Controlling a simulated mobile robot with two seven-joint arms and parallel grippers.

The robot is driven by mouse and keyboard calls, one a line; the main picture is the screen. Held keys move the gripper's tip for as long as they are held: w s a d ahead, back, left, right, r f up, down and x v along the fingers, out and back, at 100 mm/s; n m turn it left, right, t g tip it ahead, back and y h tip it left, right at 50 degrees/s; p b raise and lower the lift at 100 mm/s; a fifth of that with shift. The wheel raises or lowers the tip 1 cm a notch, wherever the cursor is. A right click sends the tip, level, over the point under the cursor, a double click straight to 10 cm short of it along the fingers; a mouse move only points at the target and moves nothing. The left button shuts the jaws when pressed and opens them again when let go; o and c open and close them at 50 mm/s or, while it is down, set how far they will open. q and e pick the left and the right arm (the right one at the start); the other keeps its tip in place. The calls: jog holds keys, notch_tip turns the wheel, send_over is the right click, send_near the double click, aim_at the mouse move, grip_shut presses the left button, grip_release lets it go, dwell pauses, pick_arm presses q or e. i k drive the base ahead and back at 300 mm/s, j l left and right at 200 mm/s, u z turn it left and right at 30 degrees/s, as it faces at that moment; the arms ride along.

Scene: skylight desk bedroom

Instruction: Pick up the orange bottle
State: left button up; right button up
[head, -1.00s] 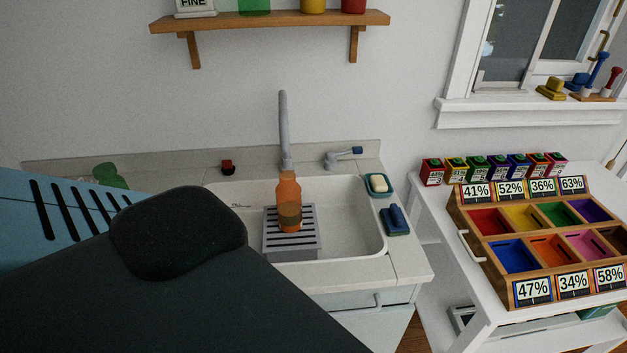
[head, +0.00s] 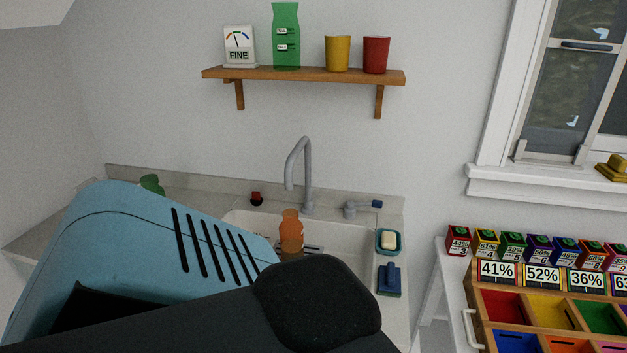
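The orange bottle (head: 291,232) stands upright in the white sink (head: 345,238), below the grey faucet. Its lower part is hidden behind my arm, which comes in from the left and covers the lower left of the head view. In the earlier view the bottle stands on a grey slatted rack in the sink, and that rack is now mostly hidden. Neither gripper's fingers can be seen, and nothing shows touching the visible part of the bottle.
A grey faucet (head: 306,175) rises behind the bottle. A soap dish (head: 389,243) and a blue brush (head: 389,279) lie on the counter right of the sink. A wooden shelf (head: 310,75) hangs above. A compartment box (head: 560,300) stands on a white table at right.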

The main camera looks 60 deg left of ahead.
aim_at(291, 229)
jog(key=i+l, duration=0.2)
jog(key=l, duration=0.15)
jog(key=i+l, duration=0.15)
jog(key=l, duration=0.15)
jog(key=u, duration=0.95)
